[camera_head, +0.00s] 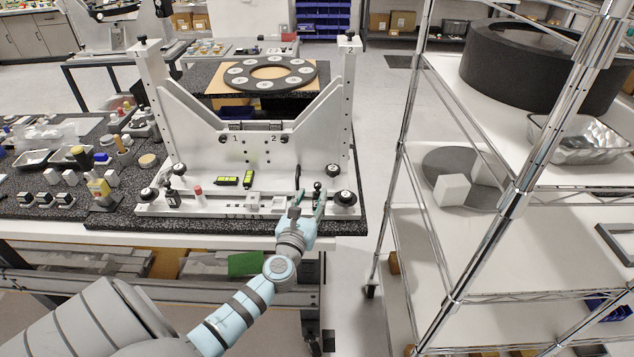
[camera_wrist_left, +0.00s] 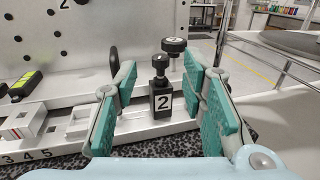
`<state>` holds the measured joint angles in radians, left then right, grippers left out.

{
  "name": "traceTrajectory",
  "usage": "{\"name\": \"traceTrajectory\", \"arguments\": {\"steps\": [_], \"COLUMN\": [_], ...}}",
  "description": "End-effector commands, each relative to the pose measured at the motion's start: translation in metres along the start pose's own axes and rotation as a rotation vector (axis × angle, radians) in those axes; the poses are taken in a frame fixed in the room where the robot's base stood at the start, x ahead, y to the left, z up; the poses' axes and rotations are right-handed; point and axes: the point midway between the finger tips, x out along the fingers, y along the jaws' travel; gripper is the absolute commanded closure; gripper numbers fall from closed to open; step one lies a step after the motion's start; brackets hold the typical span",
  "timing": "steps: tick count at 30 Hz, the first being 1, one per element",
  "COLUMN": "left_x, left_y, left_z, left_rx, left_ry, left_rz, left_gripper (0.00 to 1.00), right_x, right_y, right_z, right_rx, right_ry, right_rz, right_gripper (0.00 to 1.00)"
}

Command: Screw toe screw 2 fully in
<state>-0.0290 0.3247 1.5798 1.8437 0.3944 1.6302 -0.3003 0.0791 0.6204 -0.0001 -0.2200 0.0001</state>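The screw labelled 2 is a black block (camera_wrist_left: 162,98) with a round black knob (camera_wrist_left: 160,63) on top, standing on the fixture's base rail in the left wrist view. In the head view its knob (camera_head: 317,186) shows near the right end of the rail, partly hidden by my gripper. My left gripper (camera_wrist_left: 160,74) is open, its teal-padded fingers on either side of the block and knob with gaps visible. In the head view, the left gripper (camera_head: 308,203) reaches in from the front. My right gripper is not in view.
Large black knobs (camera_head: 345,198) (camera_head: 333,170) stand close by on the right end of the fixture. The fixture's upright plate (camera_head: 250,150) rises behind. Yellow-green vials (camera_head: 227,181) lie to the left. A wire shelf (camera_head: 440,200) stands to the right.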

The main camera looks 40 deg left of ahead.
Motion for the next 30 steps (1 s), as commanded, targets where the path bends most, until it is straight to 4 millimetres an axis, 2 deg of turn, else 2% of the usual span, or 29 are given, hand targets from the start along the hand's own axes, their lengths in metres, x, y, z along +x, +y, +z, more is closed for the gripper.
{"name": "traceTrajectory", "arguments": {"steps": [3,7,12,18,25,30], "left_x": [0.031,0.052,0.062,0.062,0.062,0.062], "left_y": [0.000,0.000,0.000,0.000,0.000,0.000], "left_z": [-0.002,-0.003,-0.002,-0.001,-0.002,-0.002], "left_rx": [0.000,0.002,0.004,0.004,0.004,0.004], "left_ry": [-0.001,0.000,0.001,0.001,0.001,0.001], "left_rz": [0.001,0.000,-0.001,-0.002,-0.001,-0.002], "left_gripper": [0.62,0.62,0.62,0.62,0.99,1.00], "right_x": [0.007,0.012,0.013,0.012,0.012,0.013], "right_y": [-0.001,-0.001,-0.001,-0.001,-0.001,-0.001], "right_z": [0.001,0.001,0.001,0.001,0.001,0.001], "right_rx": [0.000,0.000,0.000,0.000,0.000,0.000], "right_ry": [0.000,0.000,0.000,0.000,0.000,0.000], "right_rz": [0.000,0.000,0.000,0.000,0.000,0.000], "right_gripper": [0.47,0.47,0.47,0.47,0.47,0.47]}}
